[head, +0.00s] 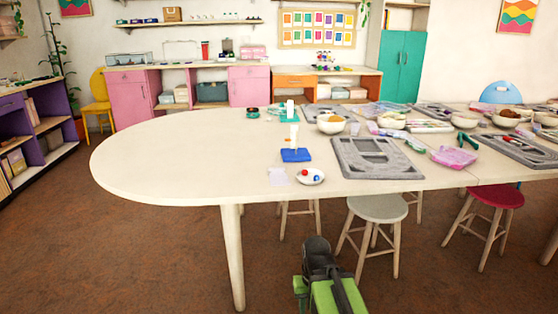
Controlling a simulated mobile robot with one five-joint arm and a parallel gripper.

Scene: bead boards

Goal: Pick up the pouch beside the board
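A grey bead board (350,170) with curved channels lies on the near edge of the long cream table (180,150). A pink, crumpled pouch (454,157) lies flat to the right of that board, apart from it. A small pale, translucent flat piece (278,177) lies left of the board; I cannot tell whether it is also a pouch. My folded green and black arm shows at the bottom, below and in front of the table edge. Its dark end, seemingly my gripper (317,246), is far from both pouch and board; its fingers cannot be made out.
A white dish (311,177) with red and blue pieces and a blue-based stand (296,155) are left of the board. More boards, bowls and bags crowd the table's right side. A white stool (377,208) and a red stool (497,195) stand under the near edge. Floor at left is clear.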

